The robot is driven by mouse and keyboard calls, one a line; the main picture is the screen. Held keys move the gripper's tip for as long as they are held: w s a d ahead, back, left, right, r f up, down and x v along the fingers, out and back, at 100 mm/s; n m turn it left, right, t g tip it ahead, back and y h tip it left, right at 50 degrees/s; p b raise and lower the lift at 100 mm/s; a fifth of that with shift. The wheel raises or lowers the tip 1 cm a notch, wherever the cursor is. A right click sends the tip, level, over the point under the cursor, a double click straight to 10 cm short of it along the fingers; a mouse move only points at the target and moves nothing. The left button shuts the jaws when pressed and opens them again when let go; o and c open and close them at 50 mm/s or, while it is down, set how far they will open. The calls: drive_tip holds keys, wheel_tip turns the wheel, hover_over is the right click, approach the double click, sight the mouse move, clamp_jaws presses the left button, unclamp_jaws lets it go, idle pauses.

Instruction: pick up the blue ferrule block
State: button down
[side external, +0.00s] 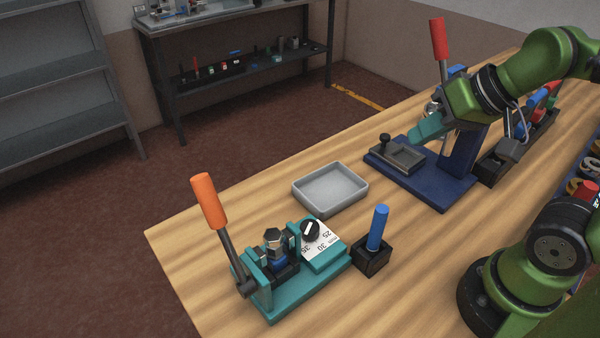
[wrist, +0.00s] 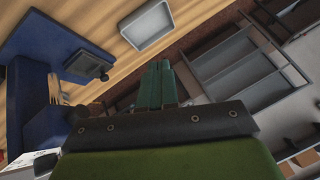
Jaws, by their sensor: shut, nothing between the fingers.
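My gripper (side external: 424,130) has teal fingers and is at the dark blue press (side external: 445,190), above its base plate. In the wrist view the fingers (wrist: 160,82) are together, with nothing between them. I cannot tell for sure which blue thing is the ferrule block. A small blue piece (side external: 281,261) sits low in the teal fixture (side external: 300,290), partly hidden by metal parts. An upright blue cylinder (side external: 378,228) stands in a black holder (side external: 371,257) to the right of that fixture. My gripper is apart from both.
An empty grey tray (side external: 330,205) lies between the fixture and the press; it shows in the wrist view (wrist: 146,30). An orange lever (side external: 208,200) and a red lever (side external: 439,38) stand up high. Bare wood (side external: 250,222) lies left of the tray.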

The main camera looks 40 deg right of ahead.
drive_tip(key=shift+s+d+f, duration=0.1)
drive_tip(key=shift+d+f, duration=0.05)
drive_tip(key=c, duration=0.7)
unclamp_jaws()
